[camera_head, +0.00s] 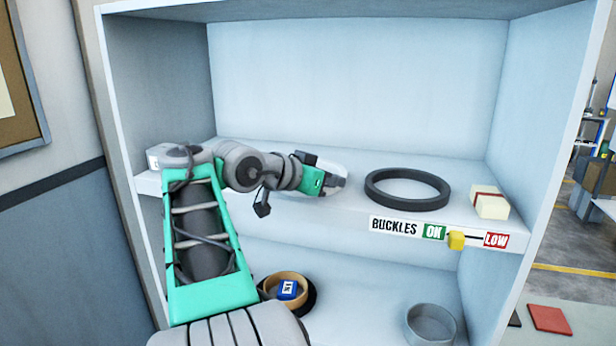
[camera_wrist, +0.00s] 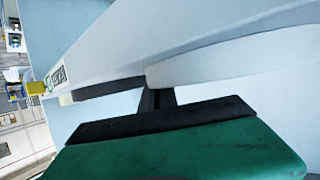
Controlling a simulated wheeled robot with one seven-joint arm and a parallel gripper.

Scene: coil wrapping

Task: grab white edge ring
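The white ring (camera_head: 328,164) lies on the upper shelf, partly hidden behind my gripper. My gripper (camera_head: 340,182) is at the ring's right front edge. In the wrist view, a pale curved band (camera_wrist: 235,58), apparently the ring's wall, passes close by my dark finger (camera_wrist: 156,99). The finger overlaps or touches the band's lower edge. I cannot tell whether the fingers are closed on it, as only one finger shows clearly.
A black ring (camera_head: 407,203) lies just right of my gripper. A cream block with a red band (camera_head: 490,203) is farther right. The shelf front (camera_head: 330,212) bears a BUCKLES label (camera_head: 395,226) and a yellow slider (camera_head: 456,240). Rings and a blue item (camera_head: 287,289) lie below.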

